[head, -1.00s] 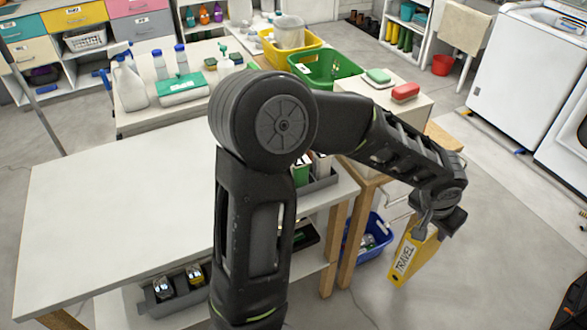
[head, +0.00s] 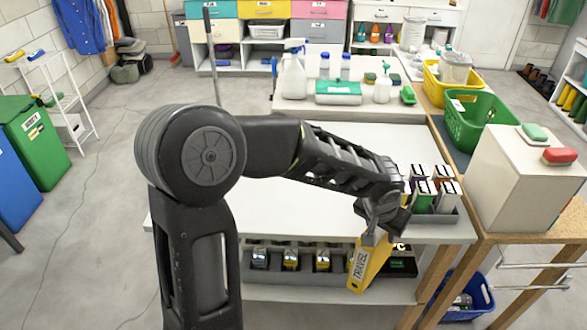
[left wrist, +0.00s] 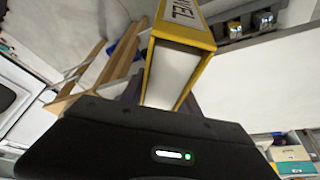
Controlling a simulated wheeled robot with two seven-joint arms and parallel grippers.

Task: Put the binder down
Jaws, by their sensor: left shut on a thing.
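A yellow binder (head: 371,262) with a white label reading "TRAVEL" hangs tilted from my left gripper (head: 376,232), in front of the white table's front edge. In the left wrist view the binder (left wrist: 178,62) sits between the fingers of my left gripper (left wrist: 160,100), which is shut on it. The white table top (head: 300,205) is behind and left of the binder, and partly hidden by my arm. My right gripper is not in view.
A grey tray (head: 440,217) with several boxes stands on the table's right end. A blue basket (head: 475,300) is at the lower right. The table's middle is clear.

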